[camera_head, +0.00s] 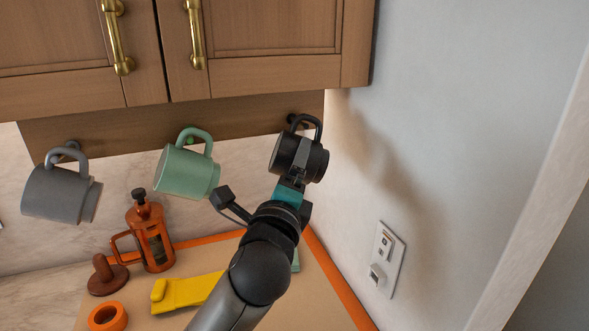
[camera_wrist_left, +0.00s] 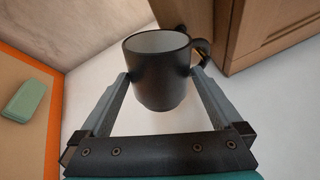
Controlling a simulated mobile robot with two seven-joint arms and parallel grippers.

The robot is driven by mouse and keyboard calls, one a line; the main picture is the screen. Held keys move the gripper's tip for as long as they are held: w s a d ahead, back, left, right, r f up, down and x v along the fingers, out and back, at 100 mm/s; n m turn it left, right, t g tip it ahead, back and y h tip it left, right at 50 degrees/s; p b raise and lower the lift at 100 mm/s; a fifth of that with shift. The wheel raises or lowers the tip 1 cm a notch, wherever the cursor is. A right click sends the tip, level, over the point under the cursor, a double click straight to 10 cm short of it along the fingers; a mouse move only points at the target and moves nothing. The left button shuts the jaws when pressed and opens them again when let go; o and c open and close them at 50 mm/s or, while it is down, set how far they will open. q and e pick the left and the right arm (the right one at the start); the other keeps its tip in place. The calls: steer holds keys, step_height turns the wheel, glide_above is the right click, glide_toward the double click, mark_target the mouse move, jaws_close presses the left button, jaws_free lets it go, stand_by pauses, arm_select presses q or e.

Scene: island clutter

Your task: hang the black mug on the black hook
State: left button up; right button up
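The black mug (camera_head: 297,158) is up at the right end of the wooden rail under the cabinet, tilted, with its handle at the top. My left gripper (camera_head: 298,166) has its fingertips against the mug's body. In the left wrist view, both fingertips press opposite sides of the black mug (camera_wrist_left: 158,75), and its handle points right toward the cabinet. The black hook (camera_head: 292,118) shows as a small dark piece beside the handle on the rail. I cannot tell whether the handle is around it. My right gripper is not in view.
A green mug (camera_head: 186,172) and a grey mug (camera_head: 58,192) hang from the rail (camera_head: 110,131) to the left. Below are a copper French press (camera_head: 150,236), a brown object (camera_head: 107,277), an orange ring (camera_head: 107,317) and a yellow object (camera_head: 187,293). The wall (camera_head: 440,130) is close on the right.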

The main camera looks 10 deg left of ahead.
arm_select(q)
steer(key=s+f+p, duration=0.1)
steer(key=s+p, duration=0.3)
steer(key=s, duration=1.1)
steer(key=shift+d+f+p, duration=0.3)
steer(key=shift+d, duration=0.1)
